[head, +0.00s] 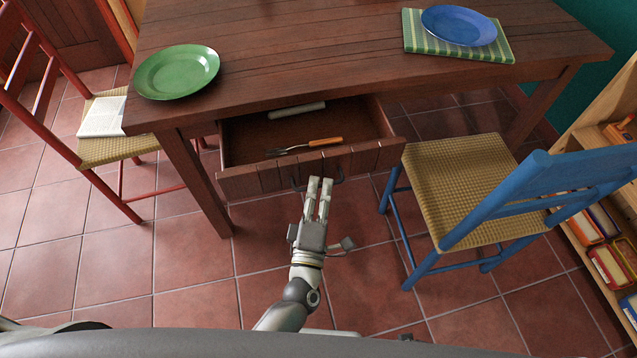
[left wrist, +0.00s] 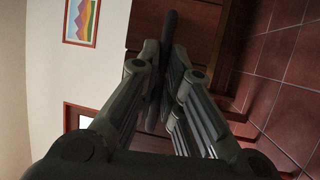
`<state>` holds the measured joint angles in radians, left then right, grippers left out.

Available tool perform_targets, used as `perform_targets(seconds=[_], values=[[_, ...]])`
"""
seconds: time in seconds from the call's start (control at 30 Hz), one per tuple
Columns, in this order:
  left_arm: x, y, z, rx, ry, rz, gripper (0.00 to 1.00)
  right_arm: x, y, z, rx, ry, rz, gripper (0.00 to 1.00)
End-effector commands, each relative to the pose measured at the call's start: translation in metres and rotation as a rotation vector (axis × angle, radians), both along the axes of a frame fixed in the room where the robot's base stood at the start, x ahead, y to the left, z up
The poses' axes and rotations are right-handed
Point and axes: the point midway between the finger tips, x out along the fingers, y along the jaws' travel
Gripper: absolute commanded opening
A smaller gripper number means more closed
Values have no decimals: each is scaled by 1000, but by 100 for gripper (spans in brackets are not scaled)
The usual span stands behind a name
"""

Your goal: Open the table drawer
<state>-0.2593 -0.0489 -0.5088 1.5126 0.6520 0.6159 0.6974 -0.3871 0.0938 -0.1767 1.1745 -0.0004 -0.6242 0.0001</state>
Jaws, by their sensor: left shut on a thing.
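The table drawer (head: 235,185) is pulled out from under the brown wooden table (head: 300,60). Inside it lie a fork with an orange handle (head: 325,142) and a pale rod-like object (head: 297,110). A dark handle (head: 340,180) is on the drawer front. My left gripper (head: 319,184) is shut on the drawer handle, in front of the drawer. In the left wrist view, the fingers close around the dark handle bar (left wrist: 168,40). My right gripper is in neither view.
A blue chair (head: 460,180) with a woven seat stands right of the drawer. A red chair (head: 105,150) holding an open book (head: 102,117) stands left. A green plate (head: 177,72) and a blue plate (head: 458,25) are on the table. A bookshelf (head: 600,150) is at right.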

Motion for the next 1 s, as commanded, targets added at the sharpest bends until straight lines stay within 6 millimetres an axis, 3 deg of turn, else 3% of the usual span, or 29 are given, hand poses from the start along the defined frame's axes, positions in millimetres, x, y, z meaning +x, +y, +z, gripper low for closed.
perform_targets(seconds=[0.27,0.3,0.47,0.8,1.0], values=[[0,0,-1,0,1,2,0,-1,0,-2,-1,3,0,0],[0,0,-1,0,1,2,10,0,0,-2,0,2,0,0],[0,0,0,0,1,1,30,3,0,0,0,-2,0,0],[-2,0,-1,0,0,1,30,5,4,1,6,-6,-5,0],[-27,2,-6,1,3,-1,30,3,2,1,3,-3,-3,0]])
